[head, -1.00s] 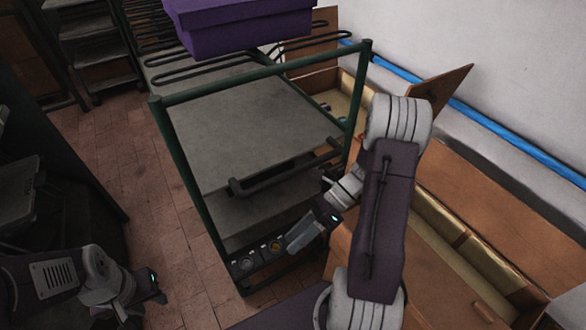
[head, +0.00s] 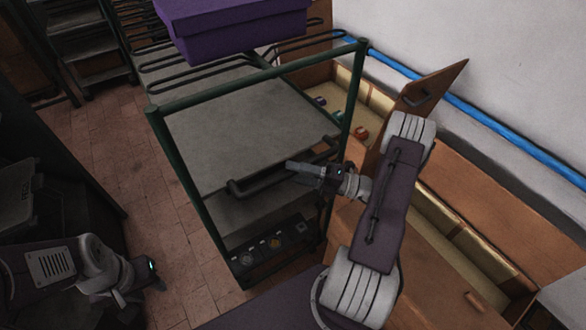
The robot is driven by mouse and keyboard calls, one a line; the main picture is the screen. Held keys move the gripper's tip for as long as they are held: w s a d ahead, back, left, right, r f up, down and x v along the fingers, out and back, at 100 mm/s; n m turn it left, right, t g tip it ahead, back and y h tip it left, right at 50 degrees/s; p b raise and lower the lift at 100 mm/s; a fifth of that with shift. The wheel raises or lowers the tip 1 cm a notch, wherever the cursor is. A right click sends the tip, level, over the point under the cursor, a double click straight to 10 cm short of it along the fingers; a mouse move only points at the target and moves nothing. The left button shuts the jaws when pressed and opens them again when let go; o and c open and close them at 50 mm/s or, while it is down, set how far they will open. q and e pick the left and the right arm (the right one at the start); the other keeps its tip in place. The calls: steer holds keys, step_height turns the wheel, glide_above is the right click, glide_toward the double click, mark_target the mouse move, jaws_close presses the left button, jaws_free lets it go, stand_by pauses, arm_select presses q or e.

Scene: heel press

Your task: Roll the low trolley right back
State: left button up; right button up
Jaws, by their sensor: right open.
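A green-framed cart (head: 179,165) with grey shelves stands in the middle of the head view; I take it for the low trolley, though its wheels are not visible. A dark bar handle (head: 250,184) runs along the front of its upper grey plate (head: 235,125). My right gripper (head: 294,171) is open, pointing left, over the right part of the handle. Whether it touches the bar I cannot tell. My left gripper (head: 118,300) is at the lower left, apart from the cart; its fingers are too unclear to read.
A purple box (head: 235,30) sits over wire racks (head: 215,65) behind the cart. A panel with knobs (head: 272,244) is low on the cart's front. Open wooden bins (head: 440,235) line the right wall, below a blue pipe (head: 480,115). Brick floor (head: 150,200) is clear at left.

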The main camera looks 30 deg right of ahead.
steer(key=shift+w+a, duration=0.2)
jaws_close()
stand_by(1.3)
